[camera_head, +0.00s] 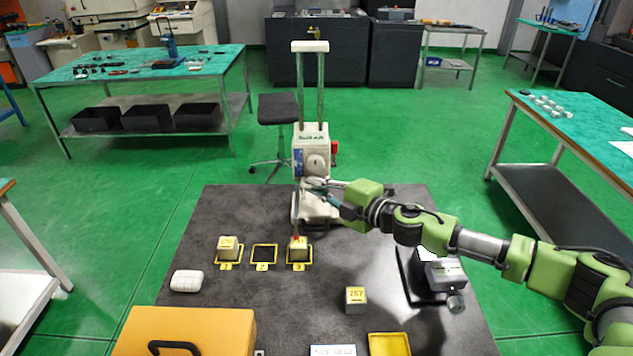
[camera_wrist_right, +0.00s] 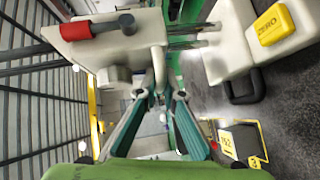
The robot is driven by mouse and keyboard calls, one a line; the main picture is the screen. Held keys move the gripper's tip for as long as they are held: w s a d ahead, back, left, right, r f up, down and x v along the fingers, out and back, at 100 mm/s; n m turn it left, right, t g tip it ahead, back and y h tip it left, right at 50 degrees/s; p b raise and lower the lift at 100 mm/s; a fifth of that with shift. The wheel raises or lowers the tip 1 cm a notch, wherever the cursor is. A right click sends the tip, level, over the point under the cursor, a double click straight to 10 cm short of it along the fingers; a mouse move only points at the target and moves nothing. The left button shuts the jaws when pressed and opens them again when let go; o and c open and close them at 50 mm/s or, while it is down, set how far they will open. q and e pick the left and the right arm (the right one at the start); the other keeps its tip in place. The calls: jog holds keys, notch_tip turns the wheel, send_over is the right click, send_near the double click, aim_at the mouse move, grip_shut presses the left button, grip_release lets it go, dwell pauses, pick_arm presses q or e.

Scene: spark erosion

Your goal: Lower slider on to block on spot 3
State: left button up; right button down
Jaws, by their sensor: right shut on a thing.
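The white slider (camera_head: 311,155) rides on two upright columns of a small machine with a white base (camera_head: 318,210). A thin rod hangs from the slider's left side, its reddish lower end at the top of the block (camera_head: 298,249) on spot 3; I cannot tell if they touch. The yellow-topped block also shows in the right wrist view (camera_wrist_right: 228,142), near the label 3. My right gripper (camera_head: 312,187) is at the slider's lower part, shut on part of it; the exact grip is partly hidden. It also shows in the right wrist view (camera_wrist_right: 158,92). My left gripper is not visible.
Another block (camera_head: 228,248) sits on spot 1; spot 2 (camera_head: 264,254) is empty. A loose block (camera_head: 355,299), a white object (camera_head: 187,281), an orange case (camera_head: 184,331), a yellow tray (camera_head: 389,343) and a black-and-grey device (camera_head: 438,273) stand around the dark table. A yellow ZERO label (camera_wrist_right: 273,24) is near the gripper.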

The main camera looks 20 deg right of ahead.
notch_tip(320, 180, down, 2)
jog(key=shift+s+f, duration=0.1)
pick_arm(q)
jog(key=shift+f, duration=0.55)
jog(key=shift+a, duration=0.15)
pick_arm(e)
jog(key=c, duration=2.4)
grip_release()
jog(key=shift+s, duration=0.1)
jog(key=shift+c, duration=0.2)
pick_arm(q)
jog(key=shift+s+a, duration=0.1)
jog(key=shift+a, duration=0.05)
pick_arm(e)
jog(key=v, duration=1.2)
